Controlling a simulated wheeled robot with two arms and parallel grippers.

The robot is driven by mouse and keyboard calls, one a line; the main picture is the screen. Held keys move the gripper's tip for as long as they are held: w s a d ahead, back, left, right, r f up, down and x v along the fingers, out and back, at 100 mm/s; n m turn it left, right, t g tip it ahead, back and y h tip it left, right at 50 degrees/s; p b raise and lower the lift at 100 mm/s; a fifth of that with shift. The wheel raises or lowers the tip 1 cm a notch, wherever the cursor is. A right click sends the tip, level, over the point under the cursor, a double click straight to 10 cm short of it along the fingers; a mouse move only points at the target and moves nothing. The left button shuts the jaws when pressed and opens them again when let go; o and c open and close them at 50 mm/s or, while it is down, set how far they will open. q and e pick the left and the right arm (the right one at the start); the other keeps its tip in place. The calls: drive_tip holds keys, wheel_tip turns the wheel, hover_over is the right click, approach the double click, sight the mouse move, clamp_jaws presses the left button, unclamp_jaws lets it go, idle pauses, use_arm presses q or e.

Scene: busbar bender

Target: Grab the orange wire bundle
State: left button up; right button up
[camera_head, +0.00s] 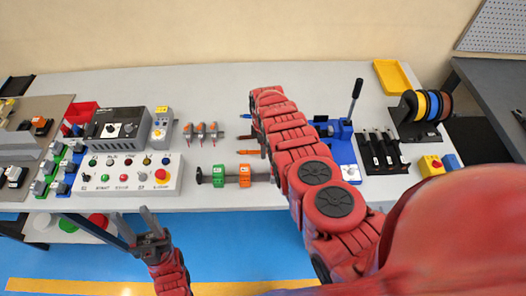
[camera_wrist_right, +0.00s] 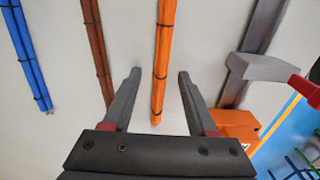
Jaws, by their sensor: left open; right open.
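The orange wire bundle (camera_wrist_right: 164,50) lies on the grey table in the right wrist view, tied with dark bands. My right gripper (camera_wrist_right: 160,73) is open above it, with the bundle running between the two fingers. I see no finger closed on it. In the head view only one end of the orange bundle (camera_head: 248,152) shows. My right arm covers the rest and hides the right gripper. My left gripper (camera_head: 134,220) is open and empty in front of the table's front edge, over the blue floor.
A brown bundle (camera_wrist_right: 96,45) and a blue bundle (camera_wrist_right: 27,55) lie left of the orange one. A bar clamp with green and orange blocks (camera_head: 218,175) lies nearby. A blue lever tool (camera_head: 342,135) stands to the right. A control box (camera_head: 128,174) stands left.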

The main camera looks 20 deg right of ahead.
clamp_jaws()
idle(0.3)
idle(0.5)
